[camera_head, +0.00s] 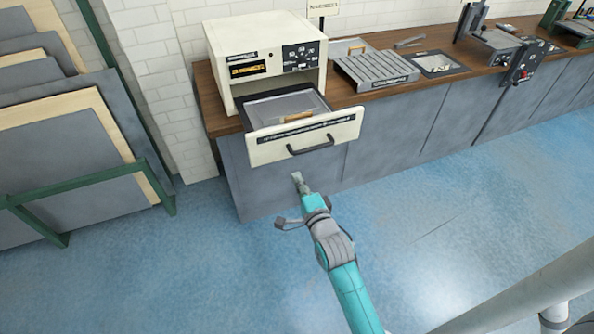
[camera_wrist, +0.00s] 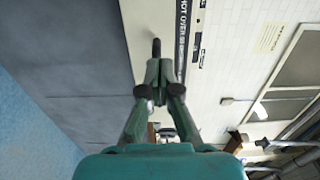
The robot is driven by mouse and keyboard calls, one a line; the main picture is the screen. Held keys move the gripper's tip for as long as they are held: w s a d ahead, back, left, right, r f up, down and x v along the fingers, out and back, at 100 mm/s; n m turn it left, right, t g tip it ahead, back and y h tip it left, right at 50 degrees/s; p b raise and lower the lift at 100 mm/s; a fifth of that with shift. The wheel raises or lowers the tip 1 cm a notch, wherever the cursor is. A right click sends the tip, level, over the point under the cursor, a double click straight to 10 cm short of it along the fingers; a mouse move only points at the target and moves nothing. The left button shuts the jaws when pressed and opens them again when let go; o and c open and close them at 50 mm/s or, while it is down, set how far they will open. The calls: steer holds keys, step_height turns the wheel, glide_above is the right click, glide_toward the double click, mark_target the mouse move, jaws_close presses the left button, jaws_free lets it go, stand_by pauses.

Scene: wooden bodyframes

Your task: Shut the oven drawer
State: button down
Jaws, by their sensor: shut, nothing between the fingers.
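The oven (camera_head: 268,55) is a cream box on the wooden counter. Its drawer (camera_head: 270,148) is pulled out toward me, with a cream front and a dark handle (camera_head: 311,146). A grey tray with a wooden grip (camera_head: 297,117) lies inside the drawer. My gripper (camera_head: 297,177) is shut and empty. In the head view it appears just below the drawer front, near the handle; I cannot tell whether it touches. In the wrist view the shut fingertips (camera_wrist: 159,66) point at the cream drawer front (camera_wrist: 140,30), and a dark piece, likely the handle, shows just beyond them.
The wooden counter (camera_head: 420,85) with grey cabinets runs along the wall. A ribbed metal tray (camera_head: 375,70) and a framed panel (camera_head: 436,64) lie right of the oven. A green rack of boards (camera_head: 70,150) stands at the left. The blue floor (camera_head: 450,220) in front is clear.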

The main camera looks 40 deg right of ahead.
mark_target(280, 146)
steer(key=x, duration=1.2)
steer(key=shift+w, duration=0.25)
